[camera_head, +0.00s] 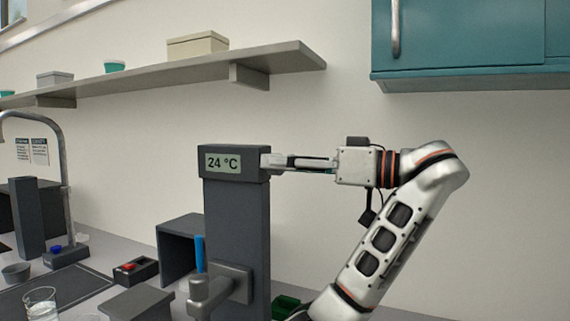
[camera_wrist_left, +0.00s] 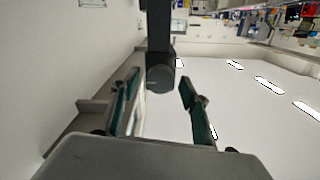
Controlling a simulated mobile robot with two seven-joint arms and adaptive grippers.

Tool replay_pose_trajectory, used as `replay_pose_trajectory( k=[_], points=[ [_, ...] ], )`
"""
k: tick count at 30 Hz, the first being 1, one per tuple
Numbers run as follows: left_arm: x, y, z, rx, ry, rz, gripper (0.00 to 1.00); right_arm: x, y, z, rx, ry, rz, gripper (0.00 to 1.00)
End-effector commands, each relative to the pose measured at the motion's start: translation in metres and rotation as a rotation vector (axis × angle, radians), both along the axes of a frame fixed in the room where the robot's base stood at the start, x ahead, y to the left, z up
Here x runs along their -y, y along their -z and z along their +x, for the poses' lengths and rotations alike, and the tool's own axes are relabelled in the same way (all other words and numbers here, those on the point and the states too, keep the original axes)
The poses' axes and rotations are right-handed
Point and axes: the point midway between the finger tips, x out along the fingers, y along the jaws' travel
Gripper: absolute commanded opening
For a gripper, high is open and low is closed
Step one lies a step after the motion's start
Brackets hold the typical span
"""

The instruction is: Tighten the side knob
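The dark upright column (camera_head: 232,225) carries a display reading 24 °C (camera_head: 222,163) at its top. My left gripper (camera_head: 268,162) reaches its upper right side, with its fingers level and pointing left. In the left wrist view a dark round knob (camera_wrist_left: 160,79) shows at the end of the dark column (camera_wrist_left: 158,30). It lies between the tips of the left gripper's green-padded fingers (camera_wrist_left: 160,80), which are apart. I see a gap on the right of the knob; contact on the left cannot be told. In the head view the fingers largely hide the knob. My right gripper is not in view.
A shelf (camera_head: 290,58) with boxes hangs on the wall above, and a teal cabinet (camera_head: 460,45) is at upper right. A grey fitting (camera_head: 208,291) juts from the column's lower front. A tap (camera_head: 65,190) and a glass (camera_head: 40,303) stand at left.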

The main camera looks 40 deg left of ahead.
Motion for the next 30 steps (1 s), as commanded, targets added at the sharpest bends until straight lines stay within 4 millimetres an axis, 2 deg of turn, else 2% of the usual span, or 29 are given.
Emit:
replay_pose_trajectory(
  k=[1, 4, 5, 17, 30],
  points=[
    [0.0001, 0.0, 0.0, 0.0, 0.0, 0.0, 0.35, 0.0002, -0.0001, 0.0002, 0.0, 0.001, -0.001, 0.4],
    [0.0001, 0.0, 0.0, 0.0, 0.0, 0.0, 0.09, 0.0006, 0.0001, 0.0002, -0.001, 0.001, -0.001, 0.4],
    [0.0001, -0.0001, 0.0, 0.0, 0.0, 0.0, 0.07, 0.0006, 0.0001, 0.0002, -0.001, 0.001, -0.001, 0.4],
    [0.0001, 0.0007, 0.0003, -0.05, 0.0, -0.018, 0.07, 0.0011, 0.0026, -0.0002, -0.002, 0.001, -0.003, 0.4],
    [0.0, 0.0018, 0.0013, -0.363, 0.0, -0.117, 0.07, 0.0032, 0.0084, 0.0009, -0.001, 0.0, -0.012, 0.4]
  ],
)
